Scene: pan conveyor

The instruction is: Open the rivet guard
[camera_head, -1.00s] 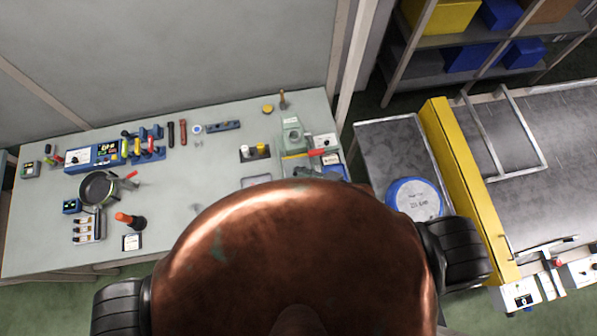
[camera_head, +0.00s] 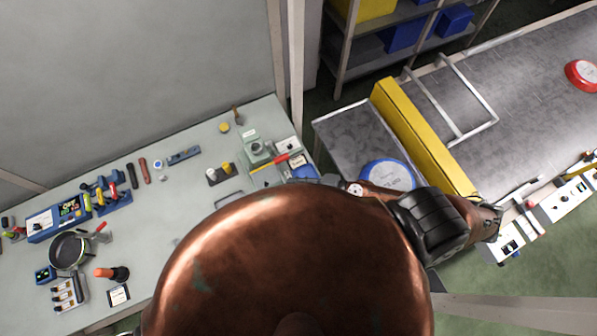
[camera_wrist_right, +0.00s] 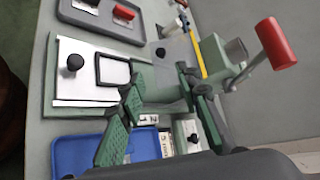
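The green rivet press (camera_head: 257,150) stands at the right end of the bench, with a red-handled lever (camera_head: 275,162). In the right wrist view the press (camera_wrist_right: 160,80) is close, its lever ending in a red grip (camera_wrist_right: 276,43). A pale plate with a black knob (camera_wrist_right: 88,75) lies beside the press; I cannot tell if it is the guard. My right gripper (camera_wrist_right: 160,84) is open, its two ribbed fingers spread in front of the press; I see nothing held, and contact is unclear. In the head view my copper body hides most of it. My left gripper is out of view.
A blue tray (camera_wrist_right: 75,157) sits near the fingers. A grey tray with a red part (camera_wrist_right: 123,12) lies beyond the plate. The conveyor (camera_head: 500,90) with a yellow beam (camera_head: 425,135) and blue disc (camera_head: 388,174) is right of the bench. A pan (camera_head: 69,250) stands at the left.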

